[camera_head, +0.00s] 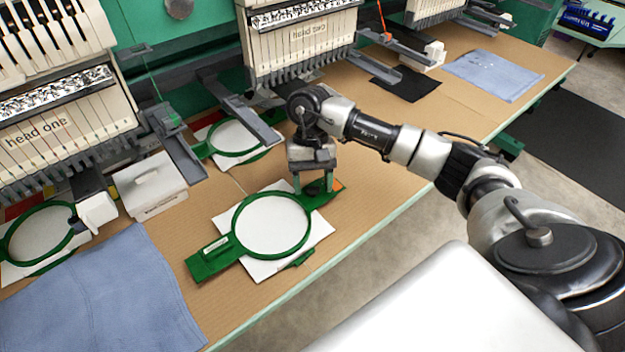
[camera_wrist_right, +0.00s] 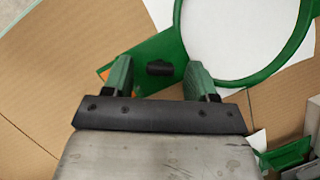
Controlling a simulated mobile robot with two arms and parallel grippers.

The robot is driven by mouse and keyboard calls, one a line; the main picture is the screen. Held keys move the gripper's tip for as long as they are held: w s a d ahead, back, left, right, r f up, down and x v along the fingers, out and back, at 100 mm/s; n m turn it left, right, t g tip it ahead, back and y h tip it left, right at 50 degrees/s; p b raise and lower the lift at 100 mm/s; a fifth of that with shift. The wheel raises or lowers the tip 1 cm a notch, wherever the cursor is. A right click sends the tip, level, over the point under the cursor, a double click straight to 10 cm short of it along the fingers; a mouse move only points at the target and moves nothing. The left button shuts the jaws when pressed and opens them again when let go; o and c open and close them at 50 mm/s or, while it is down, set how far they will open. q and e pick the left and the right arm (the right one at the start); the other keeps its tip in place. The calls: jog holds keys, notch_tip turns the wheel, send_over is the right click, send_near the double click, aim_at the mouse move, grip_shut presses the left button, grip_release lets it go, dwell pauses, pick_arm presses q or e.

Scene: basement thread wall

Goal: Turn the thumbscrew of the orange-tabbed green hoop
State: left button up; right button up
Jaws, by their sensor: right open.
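The green hoop (camera_head: 236,229) lies on the table with white fabric (camera_head: 272,222) in its ring. Its orange tab (camera_head: 339,185) shows at the far right end, and a sliver of orange shows in the wrist view (camera_wrist_right: 104,73). The dark thumbscrew (camera_wrist_right: 159,68) sits on the green bracket beside the ring. My right gripper (camera_wrist_right: 158,78) points down over the bracket, open, with one green finger on each side of the thumbscrew and visible gaps between. In the head view, my right gripper (camera_head: 313,187) partly hides the thumbscrew. My left gripper is not in view.
Another green hoop (camera_head: 212,146) lies under the machine arm behind, and a third (camera_head: 10,240) is at the left. Machine heads line the back. A blue cloth (camera_head: 105,295), a white box (camera_head: 150,187) and a black cloth (camera_head: 408,83) lie on the table. The front table edge is clear.

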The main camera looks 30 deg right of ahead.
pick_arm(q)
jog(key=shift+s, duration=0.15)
pick_arm(e)
jog(key=shift+c, duration=0.4)
